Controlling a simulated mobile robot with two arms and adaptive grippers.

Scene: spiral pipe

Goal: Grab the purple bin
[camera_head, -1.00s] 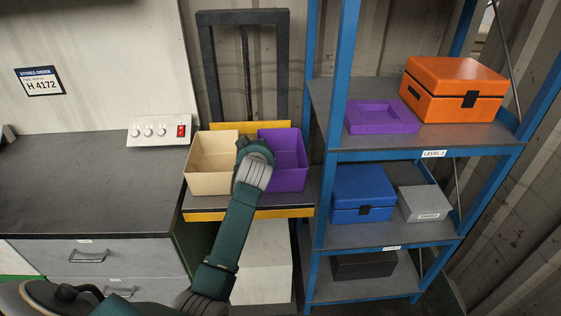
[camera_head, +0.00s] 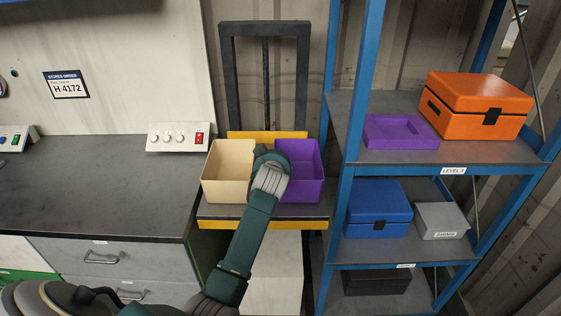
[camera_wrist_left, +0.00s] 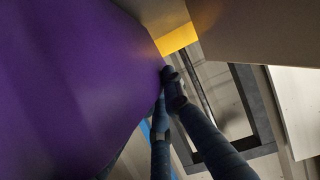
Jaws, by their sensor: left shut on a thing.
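The purple bin (camera_head: 305,168) stands upright on the yellow-edged lift platform (camera_head: 290,224), just right of a beige bin (camera_head: 229,170). My left arm reaches up from below, with its wrist over the gap between the two bins. The left gripper is mostly hidden behind that wrist in the head view. In the left wrist view, the dark fingers of my left gripper (camera_wrist_left: 168,84) are shut on the wall of the purple bin, which fills the left side (camera_wrist_left: 70,80). My right gripper is not in view.
A blue-framed shelf to the right holds a shallow purple tray (camera_head: 398,132), an orange case (camera_head: 478,105), a blue case (camera_head: 378,208) and a grey box (camera_head: 441,221). A black frame (camera_head: 265,28) stands behind the bins.

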